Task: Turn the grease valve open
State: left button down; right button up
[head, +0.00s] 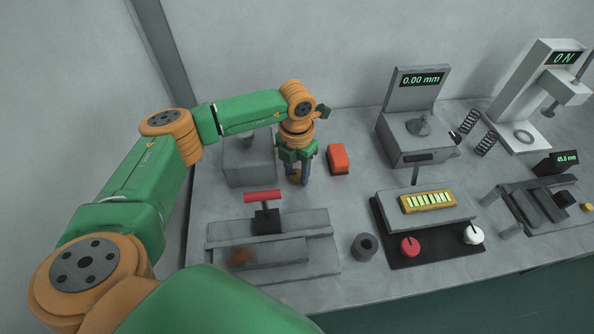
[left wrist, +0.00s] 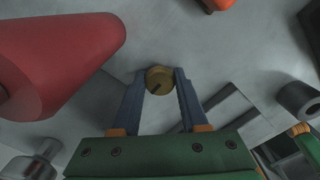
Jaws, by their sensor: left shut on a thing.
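The grease valve appears as a small round brass knob with a dark slot line on its face; it shows in the left wrist view (left wrist: 158,79) and partly between my fingers in the head view (head: 294,176). My left gripper (head: 297,178) points down beside a grey block and is shut on this knob. In the left wrist view the blue fingers of the left gripper (left wrist: 160,84) touch the knob on both sides. The slot line on the knob runs slantwise. The pipe or body under the knob is hidden. My right gripper is in neither view.
A red T-handle (head: 263,197) stands close in front of the gripper on a grey flat fixture (head: 320,230). A grey block (head: 240,170) is behind left, and an orange-red box (head: 339,158) is to the right. A dark ring (head: 365,247) and a control panel (head: 382,225) are further right.

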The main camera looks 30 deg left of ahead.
aim_at(296, 174)
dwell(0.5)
pick_arm(q)
jog(key=shift+c, duration=2.1)
grip_release()
notch_tip(296, 174, up, 7)
jog(key=shift+r+b, duration=0.1)
jog(key=shift+b, duration=0.5)
